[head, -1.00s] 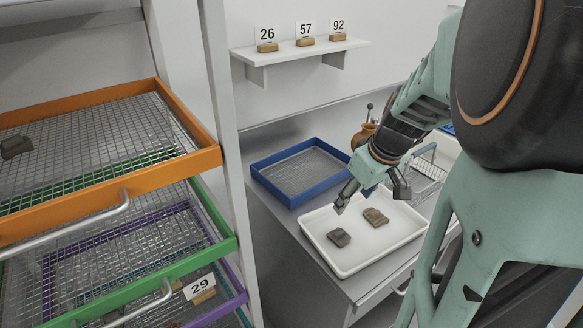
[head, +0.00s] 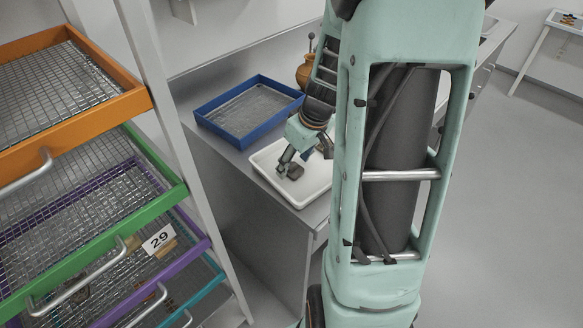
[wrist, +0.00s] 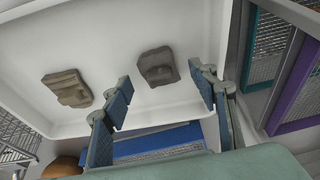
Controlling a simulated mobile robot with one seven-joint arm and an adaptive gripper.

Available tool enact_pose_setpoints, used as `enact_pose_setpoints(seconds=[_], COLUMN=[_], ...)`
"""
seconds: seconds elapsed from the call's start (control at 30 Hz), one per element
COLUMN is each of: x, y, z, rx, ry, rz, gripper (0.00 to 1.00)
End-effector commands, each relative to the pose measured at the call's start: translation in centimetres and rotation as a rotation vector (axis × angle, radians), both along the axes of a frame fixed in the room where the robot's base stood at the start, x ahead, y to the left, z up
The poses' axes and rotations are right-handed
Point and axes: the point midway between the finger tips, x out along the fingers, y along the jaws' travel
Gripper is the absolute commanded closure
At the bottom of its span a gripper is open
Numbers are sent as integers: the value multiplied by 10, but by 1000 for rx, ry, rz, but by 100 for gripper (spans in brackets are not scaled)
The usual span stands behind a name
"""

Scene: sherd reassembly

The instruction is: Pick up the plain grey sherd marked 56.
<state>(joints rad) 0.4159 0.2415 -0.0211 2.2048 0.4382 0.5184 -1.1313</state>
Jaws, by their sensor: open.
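A dark grey-brown sherd (head: 295,171) lies in the white tray (head: 312,200). It also shows in the wrist view (wrist: 157,66), ahead of and between my fingertips. A second, browner sherd with ridges (wrist: 68,87) lies in the same tray, left of my gripper in the wrist view; my gripper mostly hides it in the head view. No number is legible on either sherd, so I cannot tell which is 56. My gripper (wrist: 165,86) is open and empty, pointing down over the tray; it is near the grey-brown sherd in the head view (head: 304,158).
A blue mesh tray (head: 250,112) stands behind the white tray. A rack of orange, green and purple mesh drawers (head: 95,245) with a card 29 (head: 159,239) stands at the left. A brown jug (head: 304,73) stands at the back.

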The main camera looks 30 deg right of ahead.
Motion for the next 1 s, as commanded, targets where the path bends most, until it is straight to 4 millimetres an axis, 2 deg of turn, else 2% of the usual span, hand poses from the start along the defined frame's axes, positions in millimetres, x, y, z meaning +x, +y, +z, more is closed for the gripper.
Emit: enact_pose_setpoints(seconds=[0.1,0.37,0.8,1.0], x=[3,4,3,4], y=[1,1,1,1], z=[-10,-12,-11,-11], rx=[0,0,-1,-1], ry=[0,-1,-1,-1], rz=[0,1,0,1], gripper=[46,46,93,93])
